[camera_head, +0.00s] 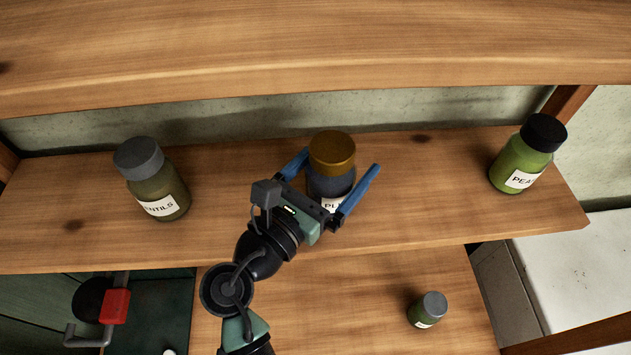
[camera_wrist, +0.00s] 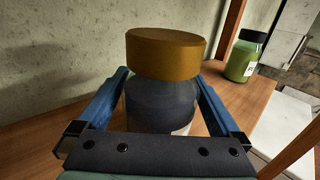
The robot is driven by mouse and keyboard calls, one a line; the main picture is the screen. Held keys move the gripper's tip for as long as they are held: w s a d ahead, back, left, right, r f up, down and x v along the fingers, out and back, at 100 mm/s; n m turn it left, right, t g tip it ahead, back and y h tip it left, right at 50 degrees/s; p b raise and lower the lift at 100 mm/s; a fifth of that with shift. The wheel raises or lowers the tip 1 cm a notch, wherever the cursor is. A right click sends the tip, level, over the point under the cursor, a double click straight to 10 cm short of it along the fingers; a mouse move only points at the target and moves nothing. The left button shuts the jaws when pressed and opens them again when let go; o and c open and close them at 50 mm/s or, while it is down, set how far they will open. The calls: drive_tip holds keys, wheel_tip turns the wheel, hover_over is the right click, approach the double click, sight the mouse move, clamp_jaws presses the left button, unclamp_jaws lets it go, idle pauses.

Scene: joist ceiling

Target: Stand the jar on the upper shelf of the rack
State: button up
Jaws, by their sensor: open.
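A dark blue-grey jar (camera_head: 331,186) with a brown-gold lid stands upright on the wooden shelf board (camera_head: 236,200) of the rack. Its label is partly hidden by my gripper. My gripper (camera_head: 338,162) is open, with its blue fingers on either side of this jar. The jar (camera_wrist: 158,105) also shows between the fingers in the wrist view, with its lid above them. I cannot tell whether the fingers touch it. Another wooden board (camera_head: 310,50) crosses the top of the head view, and it looks empty where visible.
On the same board, a lentils jar (camera_head: 160,188) stands left and a green peas jar (camera_head: 520,168) right. A small green jar (camera_head: 425,312) is on the lower board (camera_head: 350,300). A red block-like part (camera_head: 115,306) is lower left. Bare board separates the jars.

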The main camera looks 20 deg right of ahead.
sight(315, 191)
drive_tip(key=b+v, duration=0.3)
drive_tip(key=v, duration=0.7)
drive_tip(key=shift+f, duration=0.15)
drive_tip(key=shift+s+a, duration=0.35)
drive_tip(key=shift+a, duration=0.2)
